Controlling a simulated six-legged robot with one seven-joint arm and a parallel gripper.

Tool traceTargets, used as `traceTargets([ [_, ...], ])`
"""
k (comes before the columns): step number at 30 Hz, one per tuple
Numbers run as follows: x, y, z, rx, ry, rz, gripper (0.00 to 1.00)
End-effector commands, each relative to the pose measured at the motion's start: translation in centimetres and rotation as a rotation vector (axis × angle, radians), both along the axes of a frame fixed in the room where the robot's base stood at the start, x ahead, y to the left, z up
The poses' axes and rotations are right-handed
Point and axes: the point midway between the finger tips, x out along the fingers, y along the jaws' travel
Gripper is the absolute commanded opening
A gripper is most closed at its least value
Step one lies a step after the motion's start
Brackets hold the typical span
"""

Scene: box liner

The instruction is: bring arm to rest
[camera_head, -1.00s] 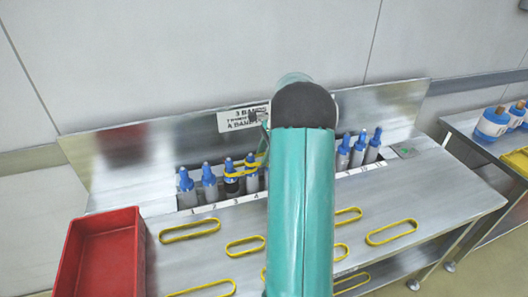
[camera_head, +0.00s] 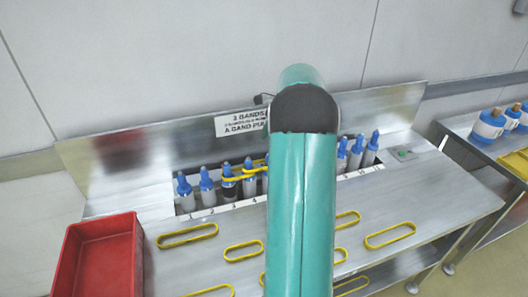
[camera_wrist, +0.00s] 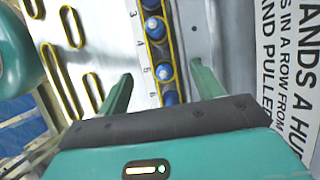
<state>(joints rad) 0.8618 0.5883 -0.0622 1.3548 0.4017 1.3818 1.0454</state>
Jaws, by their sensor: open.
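My gripper (camera_wrist: 160,85) shows in the wrist view with its two teal fingers spread apart and nothing between them. In the head view my arm covers it. Blue-capped bottles (camera_head: 185,190) stand upright in a numbered row of slots at the back of the metal bench. A yellow band (camera_head: 240,175) loops around some bottles mid-row; its full extent is hidden by my arm. In the wrist view a yellow band (camera_wrist: 179,60) runs around bottles (camera_wrist: 168,98) beyond the fingers.
Several loose yellow bands (camera_head: 187,236) lie on the bench top (camera_head: 440,200). A red bin (camera_head: 130,260) stands at the left. A sign (camera_head: 240,123) is on the upright back panel (camera_head: 100,170). A side table at right holds blue-and-white containers (camera_head: 487,126).

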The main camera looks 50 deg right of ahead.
Motion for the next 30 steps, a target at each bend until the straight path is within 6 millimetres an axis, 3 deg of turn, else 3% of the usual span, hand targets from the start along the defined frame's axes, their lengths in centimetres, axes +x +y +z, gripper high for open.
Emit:
traceTargets([
  [3, -0.5, -1.0, 2.5, -0.003, -0.002, 0.000, 0.66],
  [9, -1.0, -1.9, 5.2, -0.001, 0.000, 0.000, 0.66],
  [22, -1.1, -1.9, 6.0, -0.002, -0.002, 0.006, 0.66],
  [26, -0.5, 0.1, 7.1, -0.031, -0.019, 0.066, 0.66],
  [30, 0.5, 4.9, 9.4, -0.103, -0.060, 0.212, 0.66],
])
